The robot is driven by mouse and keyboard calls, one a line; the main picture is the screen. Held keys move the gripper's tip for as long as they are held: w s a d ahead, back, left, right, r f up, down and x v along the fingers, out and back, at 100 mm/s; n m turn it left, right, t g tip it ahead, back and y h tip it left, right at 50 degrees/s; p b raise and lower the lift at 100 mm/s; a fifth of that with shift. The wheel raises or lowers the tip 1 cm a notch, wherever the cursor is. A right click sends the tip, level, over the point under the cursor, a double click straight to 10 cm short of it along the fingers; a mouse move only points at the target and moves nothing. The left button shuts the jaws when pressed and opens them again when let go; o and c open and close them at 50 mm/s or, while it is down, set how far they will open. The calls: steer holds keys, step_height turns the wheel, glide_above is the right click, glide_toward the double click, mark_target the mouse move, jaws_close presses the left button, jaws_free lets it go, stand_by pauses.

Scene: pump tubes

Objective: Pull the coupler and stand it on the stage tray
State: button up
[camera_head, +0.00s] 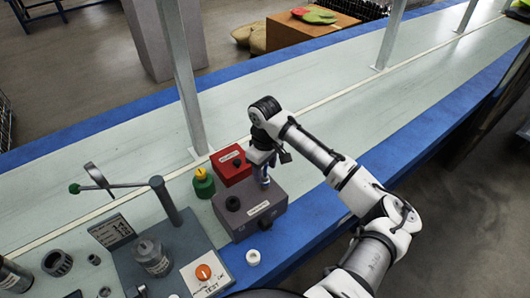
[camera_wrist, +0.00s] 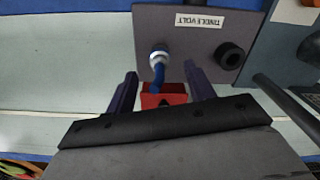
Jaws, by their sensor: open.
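A blue coupler with a silver collar (camera_wrist: 158,58) sits at a port on the top face of a grey box (camera_wrist: 190,45) labelled "TINDLEVOLT". A black round socket (camera_wrist: 230,56) is beside it on the same face. My gripper (camera_wrist: 160,70) is open, with one finger on each side of the coupler and visible gaps between. In the head view my gripper (camera_head: 262,168) points down over the grey box (camera_head: 248,217); the blue coupler is mostly hidden there. I cannot tell which surface is the stage tray; a grey-blue board (camera_head: 125,262) lies to the left.
A red box (camera_head: 231,166) and a green knob with a yellow top (camera_head: 203,183) stand close by the grey box. A lever post (camera_head: 165,200), a grey canister (camera_head: 152,256) and a test panel with an orange knob (camera_head: 204,273) are left. A white cup (camera_head: 253,257) stands in front.

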mark_target(265, 178)
steer(key=shift+f+p, duration=0.4)
steer(key=shift+f, duration=2.4)
steer(key=shift+c, duration=0.3)
jaws_close()
steer(key=shift+w+r+p, duration=0.1)
steer(key=shift+r+p, duration=0.4)
steer(key=shift+r, duration=0.15)
steer(key=shift+r+p, duration=0.15)
steer(key=shift+p, duration=0.15)
steer(key=shift+r+p, duration=1.6)
steer(key=shift+r, duration=0.25)
